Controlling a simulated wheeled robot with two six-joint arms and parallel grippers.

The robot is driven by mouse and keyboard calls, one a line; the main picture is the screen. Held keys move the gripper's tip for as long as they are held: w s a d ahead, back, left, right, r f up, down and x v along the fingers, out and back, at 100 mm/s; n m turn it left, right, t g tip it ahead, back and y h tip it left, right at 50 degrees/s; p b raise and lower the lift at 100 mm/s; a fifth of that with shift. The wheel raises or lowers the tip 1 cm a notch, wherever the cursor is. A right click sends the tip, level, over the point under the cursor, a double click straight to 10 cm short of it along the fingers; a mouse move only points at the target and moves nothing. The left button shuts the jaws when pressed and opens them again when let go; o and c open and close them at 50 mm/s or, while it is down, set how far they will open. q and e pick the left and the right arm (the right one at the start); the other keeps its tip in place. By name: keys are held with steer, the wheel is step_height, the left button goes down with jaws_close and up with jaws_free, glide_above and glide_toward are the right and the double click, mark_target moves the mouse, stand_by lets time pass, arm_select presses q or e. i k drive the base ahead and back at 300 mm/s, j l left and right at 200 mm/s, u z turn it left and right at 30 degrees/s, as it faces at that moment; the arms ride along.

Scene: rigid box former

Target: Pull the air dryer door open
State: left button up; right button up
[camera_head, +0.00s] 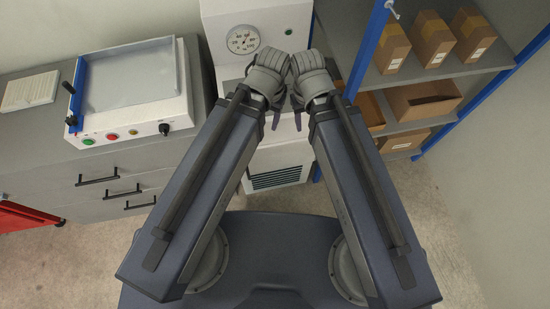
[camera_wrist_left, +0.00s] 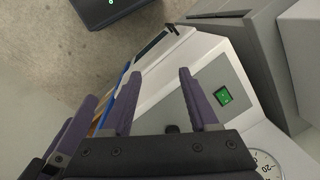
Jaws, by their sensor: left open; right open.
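The white air dryer (camera_head: 265,20) stands at the back centre in the head view, with a round dial on its upper front and a dark vent grille low down. Its white front also shows in the left wrist view (camera_wrist_left: 150,85), with a green button on a grey panel. My two arms meet in front of it and hide much of its middle, so the door's edges and handle are unclear. My left gripper (camera_wrist_left: 160,75) is open and empty over the dryer front. My right gripper (camera_head: 299,118) is open close beside it, its fingers partly hidden.
A grey drawer counter (camera_head: 110,180) at left carries a white machine with a clear lid (camera_head: 130,80). A blue-post shelf (camera_head: 370,45) with cardboard boxes (camera_head: 435,40) stands close at right. Bare floor (camera_head: 445,215) shows at lower right.

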mark_target(276, 156)
steer(key=k+l+u, duration=0.3)
steer(key=l, duration=0.25)
steer(key=k+l+u, duration=0.3)
steer(key=k+l, duration=0.1)
steer(key=l, duration=0.15)
